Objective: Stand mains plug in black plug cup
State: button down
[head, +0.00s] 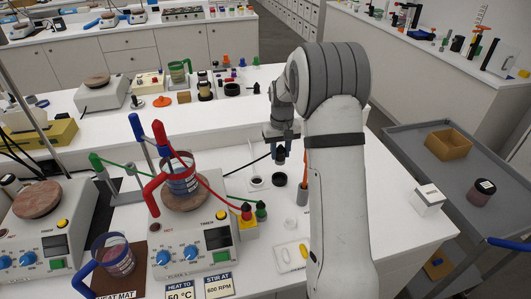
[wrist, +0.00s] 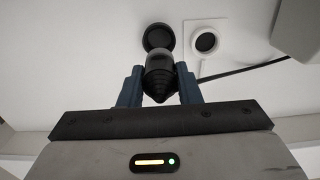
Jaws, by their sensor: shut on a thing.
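My gripper (wrist: 159,86) points down, its two blue fingers shut on the black mains plug (wrist: 158,72). In the head view my gripper (head: 280,147) holds the plug (head: 280,156) above the white bench, apart from it. A dark cable runs from near the plug down to the left in the head view. The round black cup (head: 279,179) stands on the bench just below the plug in the picture. In the wrist view the cup (wrist: 158,37) shows just beyond the plug, whose far end partly overlaps its near edge.
A white square holder with a dark-centred ring (head: 256,183) sits left of the cup. An orange-handled tool (head: 303,190) stands close on the right. The hotplate stirrer (head: 190,215) with a beaker is further left. A white box (head: 428,199) stands near the bench's right edge.

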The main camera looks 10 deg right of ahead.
aim_at(280, 164)
jog(key=shift+d, duration=0.1)
dwell(0.3)
jog(key=shift+f+b, duration=2.1)
jog(key=shift+f, duration=0.8)
jog(key=shift+f+b, duration=1)
jog(key=shift+f, duration=0.25)
jog(key=c, duration=1)
grip_release()
jog(key=shift+o, duration=0.2)
notch_tip(280, 164, up, 8)
jog(key=shift+f+b, duration=0.1)
jog(key=shift+b, duration=0.4)
